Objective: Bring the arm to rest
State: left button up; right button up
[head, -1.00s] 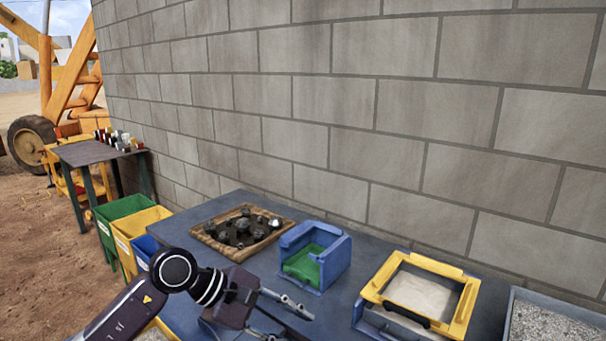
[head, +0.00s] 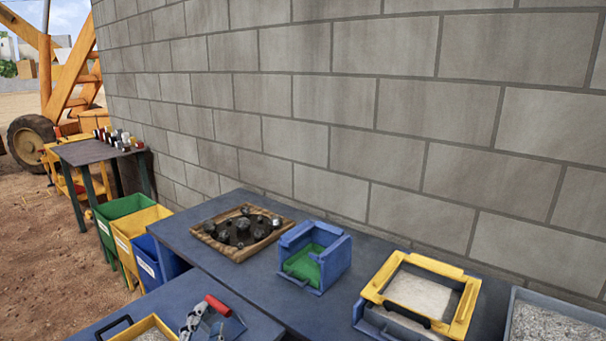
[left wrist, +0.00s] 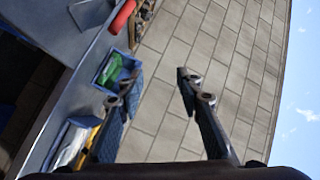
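My left gripper (left wrist: 159,76) shows in the left wrist view with its two fingers spread apart and nothing between them. Behind the fingers are the block wall and a strip of sky. My right gripper is in neither view.
On the blue tables stand a wooden tray (head: 213,232) of dark rocks, a blue bin (head: 338,263) with a green inside and a yellow-framed sieve (head: 461,316). A red handle (head: 217,305) lies in front. The block wall (head: 330,100) closes the back.

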pick_arm(q)
jog(key=s+a+f+n+g+y, duration=0.1)
jog(key=s+a+f+n+g, duration=0.2)
jog(key=s+f+n+g, duration=0.7)
jog(key=s+d+f+g+h, duration=0.1)
jog(key=s+f+g, duration=0.1)
jog(key=s+f, duration=0.6)
jog(key=s+d+f+g, duration=0.15)
jog(key=s+f, duration=0.35)
jog(key=s, duration=0.6)
notch_tip(320, 180, down, 27)
jog(key=s+a+g, duration=0.1)
jog(key=s, duration=0.1)
jog(key=s+a+f+g, duration=0.1)
jog(key=s+a+f, duration=0.2)
jog(key=s+f, duration=1.2)
jog(key=shift+s+f, duration=0.15)
jog(key=shift+s, duration=0.6)
jog(key=shift+g, duration=0.25)
